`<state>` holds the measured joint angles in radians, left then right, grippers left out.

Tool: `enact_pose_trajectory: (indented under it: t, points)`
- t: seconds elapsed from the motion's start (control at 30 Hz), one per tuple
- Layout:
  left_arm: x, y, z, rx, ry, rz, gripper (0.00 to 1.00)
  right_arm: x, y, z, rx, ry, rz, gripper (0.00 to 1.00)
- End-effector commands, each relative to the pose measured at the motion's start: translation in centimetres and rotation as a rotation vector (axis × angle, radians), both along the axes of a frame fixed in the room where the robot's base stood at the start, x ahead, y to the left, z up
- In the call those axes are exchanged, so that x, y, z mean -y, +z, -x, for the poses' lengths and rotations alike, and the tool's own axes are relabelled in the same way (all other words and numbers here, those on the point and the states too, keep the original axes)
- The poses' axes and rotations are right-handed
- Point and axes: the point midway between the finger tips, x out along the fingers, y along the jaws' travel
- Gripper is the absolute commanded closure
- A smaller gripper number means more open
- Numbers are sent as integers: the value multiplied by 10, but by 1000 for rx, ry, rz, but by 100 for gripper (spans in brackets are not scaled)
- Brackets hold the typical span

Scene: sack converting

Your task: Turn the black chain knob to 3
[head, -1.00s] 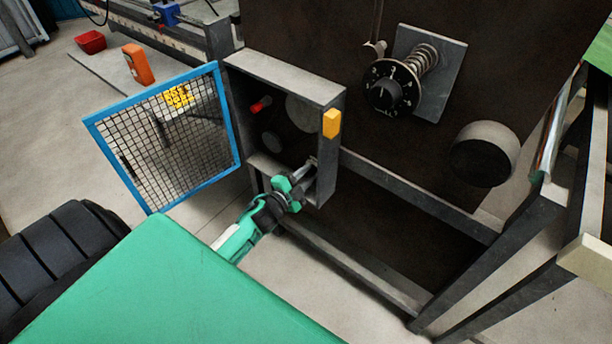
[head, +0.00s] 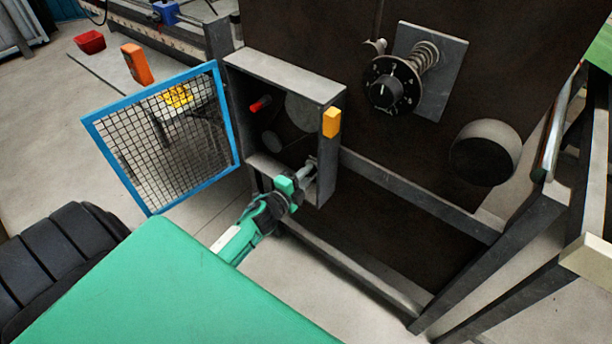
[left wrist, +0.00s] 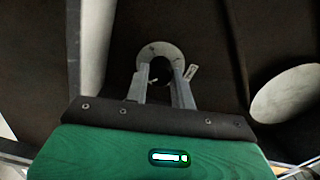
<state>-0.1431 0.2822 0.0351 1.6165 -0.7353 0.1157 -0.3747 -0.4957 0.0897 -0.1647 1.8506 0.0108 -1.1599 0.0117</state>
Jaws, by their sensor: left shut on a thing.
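My left gripper (head: 311,170) reaches into the lower part of an open grey box on the dark machine. In the left wrist view its two fingers (left wrist: 165,88) are shut on a black knob (left wrist: 160,70), one finger on each side. A pale grey disc (left wrist: 158,50) with small marks surrounds the knob; I cannot read its numbers or the setting. A small pale tag (left wrist: 190,72) sits to its right. In the head view the gripper and box wall hide this knob. My right gripper is not in view.
The blue-framed mesh door (head: 165,135) stands open to the left. A separate black numbered dial (head: 392,85) with a spring and a round stub (head: 485,153) are to the right.

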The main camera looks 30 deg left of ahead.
Motion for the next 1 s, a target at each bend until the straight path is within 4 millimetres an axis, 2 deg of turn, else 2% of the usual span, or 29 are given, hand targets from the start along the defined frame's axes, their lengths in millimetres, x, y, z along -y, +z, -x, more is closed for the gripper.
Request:
enact_pose_trajectory:
  t: [0.13,0.17,0.27,0.53,0.67,0.77,1.0]
  points:
    - [0,-1,1,-2,0,-1,98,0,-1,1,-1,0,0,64]
    - [1,-1,1,-2,0,0,72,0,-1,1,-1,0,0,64]
    - [0,-1,0,-2,0,0,54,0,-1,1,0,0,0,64]
    - [0,0,1,-1,0,0,54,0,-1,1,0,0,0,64]
    - [0,-1,7,-1,0,1,54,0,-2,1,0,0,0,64]
    - [-1,-1,19,-3,-1,1,54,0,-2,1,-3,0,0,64]
    - [-4,-1,63,-4,-1,2,54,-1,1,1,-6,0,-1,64]
